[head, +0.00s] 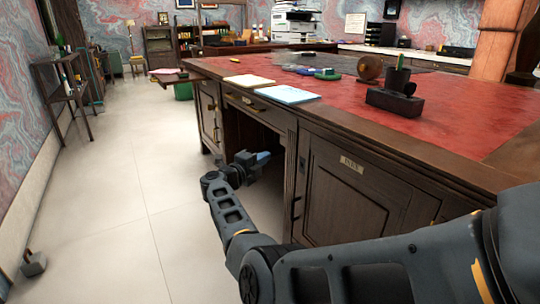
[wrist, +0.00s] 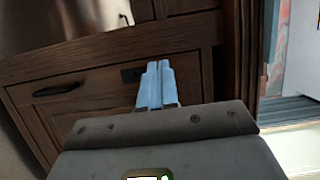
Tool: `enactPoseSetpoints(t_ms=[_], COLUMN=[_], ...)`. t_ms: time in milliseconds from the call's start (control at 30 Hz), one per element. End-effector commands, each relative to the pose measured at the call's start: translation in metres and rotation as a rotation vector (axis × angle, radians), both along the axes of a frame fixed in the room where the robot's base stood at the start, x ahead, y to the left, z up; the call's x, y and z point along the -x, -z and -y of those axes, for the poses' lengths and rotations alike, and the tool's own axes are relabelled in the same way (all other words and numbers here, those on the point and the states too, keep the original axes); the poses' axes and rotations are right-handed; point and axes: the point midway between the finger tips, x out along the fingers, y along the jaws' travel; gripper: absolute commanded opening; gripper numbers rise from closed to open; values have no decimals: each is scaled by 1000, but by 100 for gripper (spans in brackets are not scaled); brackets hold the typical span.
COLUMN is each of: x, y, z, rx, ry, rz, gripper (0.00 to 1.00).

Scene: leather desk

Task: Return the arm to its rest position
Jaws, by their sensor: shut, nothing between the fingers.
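My arm reaches from the lower right of the head view out over the floor, in front of the desk's near side. My gripper (head: 263,157) is at its end, low beside the desk's kneehole and below the desktop. In the wrist view the two light blue fingers (wrist: 156,84) are together with nothing between them. A dark wooden drawer front with a handle (wrist: 52,90) shows beyond them. The desk (head: 345,185) has a red leather top and dark wooden sides. Whether the gripper touches the desk cannot be told.
On the desktop are papers (head: 286,94), a dark stand (head: 394,101), a brown round object (head: 370,68) and small items. Shelves (head: 68,95) stand along the left wall. A small dark object (head: 34,264) lies on the floor at lower left. The pale floor (head: 135,190) between is clear.

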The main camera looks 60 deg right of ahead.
Motion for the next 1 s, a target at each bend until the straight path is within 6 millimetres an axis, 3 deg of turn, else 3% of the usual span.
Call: enactPoseSetpoints(t_ms=[400, 800, 1000], x=[-26, -28, -4], y=[0, 1, 14], z=[-54, -60, -57], rx=[-1, 3, 95], ry=[0, 1, -50], rz=[0, -2, -72], gripper=[0, 0, 0])
